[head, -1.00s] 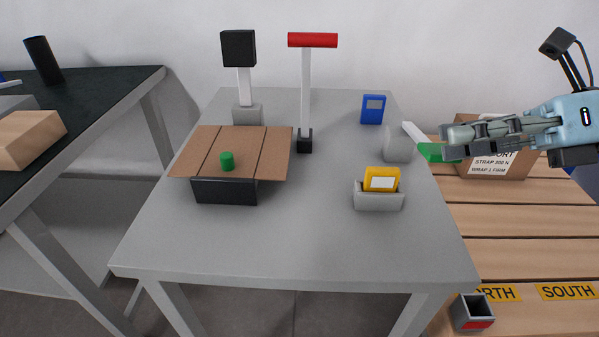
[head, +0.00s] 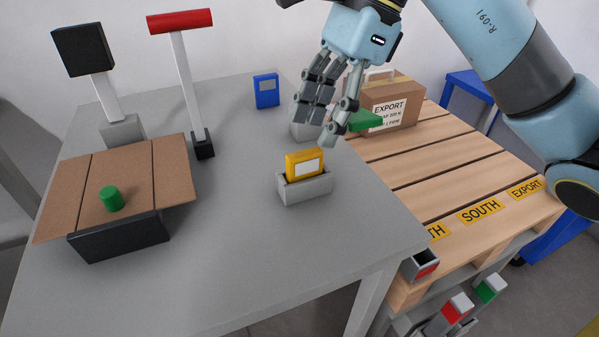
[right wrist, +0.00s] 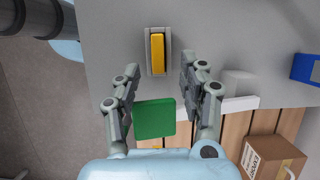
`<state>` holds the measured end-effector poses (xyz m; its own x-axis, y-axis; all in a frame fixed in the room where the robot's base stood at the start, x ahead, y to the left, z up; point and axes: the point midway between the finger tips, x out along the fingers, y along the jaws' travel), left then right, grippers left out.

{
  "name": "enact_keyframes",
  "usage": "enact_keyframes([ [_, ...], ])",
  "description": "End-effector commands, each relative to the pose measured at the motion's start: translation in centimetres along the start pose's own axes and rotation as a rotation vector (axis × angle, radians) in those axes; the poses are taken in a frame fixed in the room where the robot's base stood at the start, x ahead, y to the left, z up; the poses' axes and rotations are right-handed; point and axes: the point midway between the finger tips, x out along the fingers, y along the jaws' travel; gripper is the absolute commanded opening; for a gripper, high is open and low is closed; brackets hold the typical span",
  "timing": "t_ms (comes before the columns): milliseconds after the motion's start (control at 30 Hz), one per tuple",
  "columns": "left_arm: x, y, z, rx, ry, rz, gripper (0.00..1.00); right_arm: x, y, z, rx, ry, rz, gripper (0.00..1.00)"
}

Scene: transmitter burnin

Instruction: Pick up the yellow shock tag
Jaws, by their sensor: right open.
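The yellow shock tag (head: 305,164) has a white label and stands upright in a small grey holder (head: 306,188) on the grey table. In the right wrist view the yellow tag (right wrist: 157,53) shows from above as a narrow bar in its holder (right wrist: 148,65), ahead of the fingers. My right gripper (head: 328,128) is open and empty, pointing down above and slightly behind the tag, apart from it. In the right wrist view its fingertips (right wrist: 160,70) lie either side of the tag's near end in the picture. My left gripper is not in view.
A green-ended paddle (head: 366,121) rests by a grey block (head: 303,131) near my right gripper. A blue tag (head: 266,91) stands behind. A cardboard sheet (head: 120,185) with a green cylinder (head: 110,198) is at left. The pallet (head: 440,180) carries an EXPORT box (head: 391,104).

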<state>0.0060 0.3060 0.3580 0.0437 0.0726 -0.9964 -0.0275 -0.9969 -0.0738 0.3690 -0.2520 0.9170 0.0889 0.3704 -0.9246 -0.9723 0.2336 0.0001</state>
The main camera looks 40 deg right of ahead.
Motion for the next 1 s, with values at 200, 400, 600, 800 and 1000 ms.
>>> enact_keyframes([
  [200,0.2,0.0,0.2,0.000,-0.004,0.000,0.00,2.5,0.3,0.3,0.002,-0.006,0.004,0.42],
  [400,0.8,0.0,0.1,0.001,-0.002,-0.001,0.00,5.3,0.3,0.4,0.002,-0.003,0.003,0.42],
  [600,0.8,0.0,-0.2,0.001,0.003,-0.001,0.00,5.5,0.3,0.4,0.000,-0.001,0.000,0.42],
  [800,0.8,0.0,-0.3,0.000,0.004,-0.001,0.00,5.5,0.3,0.4,0.000,-0.001,0.000,0.27],
  [1000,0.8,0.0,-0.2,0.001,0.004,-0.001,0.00,5.5,0.3,0.4,0.000,-0.001,0.000,0.00],
])
